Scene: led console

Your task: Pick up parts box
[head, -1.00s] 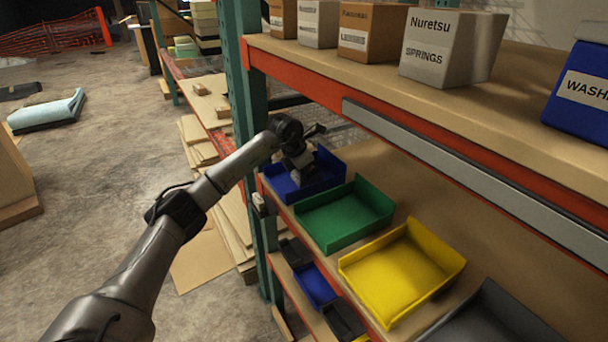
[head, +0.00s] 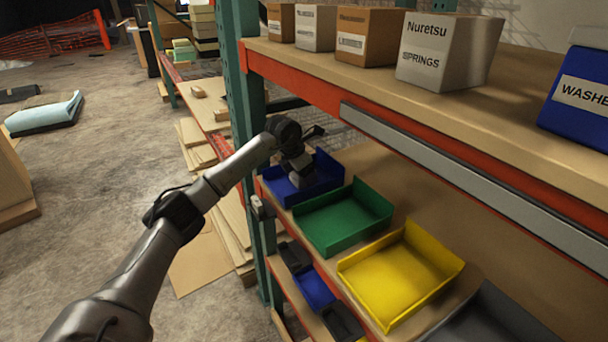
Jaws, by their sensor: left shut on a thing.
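Open bins stand in a row on the middle shelf: a blue bin (head: 325,172), a green bin (head: 345,222), a yellow bin (head: 402,275) and a dark grey bin (head: 490,318). My left gripper (head: 302,180) is down at the blue bin at the far left of the row, shut on it as far as I can tell. Its fingertips are small and partly hidden by the wrist. The blue bin still appears to rest on the shelf. My right gripper is not in view.
The upper shelf's orange beam (head: 300,82) passes above the bins. Labelled boxes, including a white springs box (head: 430,55) and a blue washers box (head: 580,95), stand on it. A green rack post (head: 247,110) is close beside my left arm. Smaller bins (head: 315,288) sit below.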

